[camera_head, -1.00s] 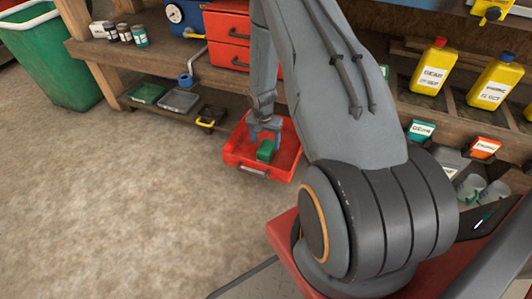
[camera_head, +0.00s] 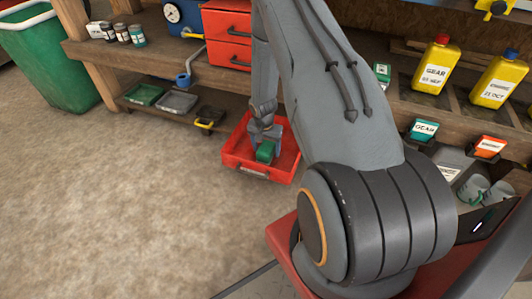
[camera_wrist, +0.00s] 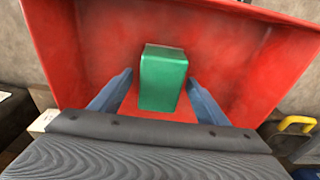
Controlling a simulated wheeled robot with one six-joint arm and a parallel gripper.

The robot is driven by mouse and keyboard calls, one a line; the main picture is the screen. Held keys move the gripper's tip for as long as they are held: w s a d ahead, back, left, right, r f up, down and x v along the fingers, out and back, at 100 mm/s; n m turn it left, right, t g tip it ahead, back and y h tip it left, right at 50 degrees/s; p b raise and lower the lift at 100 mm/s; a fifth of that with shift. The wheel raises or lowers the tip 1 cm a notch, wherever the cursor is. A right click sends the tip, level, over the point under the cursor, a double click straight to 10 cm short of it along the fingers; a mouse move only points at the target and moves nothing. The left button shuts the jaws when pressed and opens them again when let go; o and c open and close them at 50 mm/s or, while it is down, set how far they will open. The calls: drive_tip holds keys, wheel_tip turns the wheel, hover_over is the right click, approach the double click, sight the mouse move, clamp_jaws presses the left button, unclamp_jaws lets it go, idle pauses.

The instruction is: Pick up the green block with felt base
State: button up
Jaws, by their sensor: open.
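The green block (camera_head: 265,151) stands inside a red open tray (camera_head: 284,178) on the floor in front of the bench. In the wrist view the block (camera_wrist: 163,78) lies between the two blue-grey fingers of my gripper (camera_wrist: 162,85), with a gap on each side. My gripper (camera_head: 264,141) is open and reaches down into the tray at the block. The felt base is hidden from both views.
The tray's red walls (camera_wrist: 52,50) rise around the gripper. A wooden bench with red drawers (camera_head: 228,39) stands just behind. A green bin (camera_head: 57,62) is at the left. Yellow bottles (camera_head: 437,64) stand on the right shelf. The concrete floor at left is clear.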

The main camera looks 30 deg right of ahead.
sight(266, 147)
drive_tip(key=shift+f, duration=0.1)
drive_tip(key=c, duration=1.2)
wheel_tip(266, 147, up, 11)
drive_tip(key=p, duration=0.3)
drive_tip(key=shift+f+p, duration=0.2)
drive_tip(key=shift+p, duration=0.15)
